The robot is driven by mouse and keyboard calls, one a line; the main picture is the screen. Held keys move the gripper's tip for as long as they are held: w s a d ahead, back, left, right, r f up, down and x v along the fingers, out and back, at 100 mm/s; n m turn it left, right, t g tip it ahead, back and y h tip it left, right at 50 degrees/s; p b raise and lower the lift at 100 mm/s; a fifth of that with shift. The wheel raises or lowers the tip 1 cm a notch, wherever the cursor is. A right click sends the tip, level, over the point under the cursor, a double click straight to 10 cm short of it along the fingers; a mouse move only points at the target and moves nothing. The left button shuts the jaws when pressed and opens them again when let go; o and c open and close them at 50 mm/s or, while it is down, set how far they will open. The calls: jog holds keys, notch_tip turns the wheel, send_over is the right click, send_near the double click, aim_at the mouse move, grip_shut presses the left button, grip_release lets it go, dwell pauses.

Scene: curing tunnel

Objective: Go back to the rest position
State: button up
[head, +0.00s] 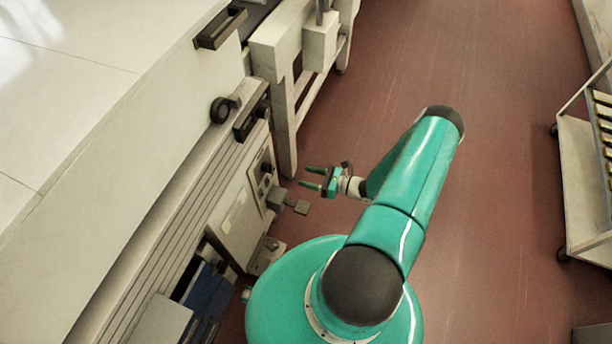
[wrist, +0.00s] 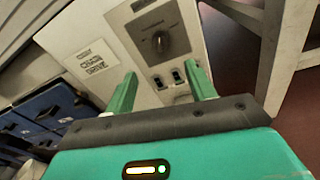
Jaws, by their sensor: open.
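My gripper (head: 306,178) is open and empty. Its two green fingers point left in the head view, toward the light control box (head: 238,222) on the side of the machine, with a gap between. In the wrist view the fingers (wrist: 160,75) stand apart in front of this box's panel (wrist: 118,32). The panel bears a dark round knob (wrist: 161,42), two small dark switches below it and a label that seems to read "CHAIN DRIVE". I see nothing between the fingers.
The long pale machine (head: 110,120) fills the left, with a black handle (head: 220,28) and a round black knob (head: 221,109). A pale frame leg (head: 284,130) stands beyond the box. Blue drawers (wrist: 45,115) lie lower left. A cart (head: 578,175) stands right. Red floor (head: 500,220) between is clear.

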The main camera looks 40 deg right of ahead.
dwell(0.3)
jog(key=w+a+r+n+g+h, duration=0.1)
jog(key=a+r+n+g, duration=0.25)
jog(key=r+n, duration=0.4)
jog(key=a+r+n+g, duration=0.3)
jog(key=r+n+g, duration=0.15)
jog(key=r, duration=0.65)
jog(key=w+a+r+n+g+h, duration=0.1)
jog(key=a+r+n+g, duration=0.2)
jog(key=r+n+g, duration=0.5)
jog(key=s+a+r+n+t+h, duration=0.2)
jog(key=s+r, duration=0.3)
jog(key=r, duration=0.3)
jog(key=s+a+r+n+t+h, duration=0.3)
jog(key=s+a+r+n, duration=0.1)
jog(key=r, duration=0.5)
jog(key=s+a+r+n+t+h, duration=0.3)
jog(key=s+r, duration=0.3)
jog(key=r, duration=0.2)
jog(key=shift+a+r+n+h, duration=0.3)
jog(key=shift+a+n, duration=0.05)
jog(key=shift+n, duration=0.55)
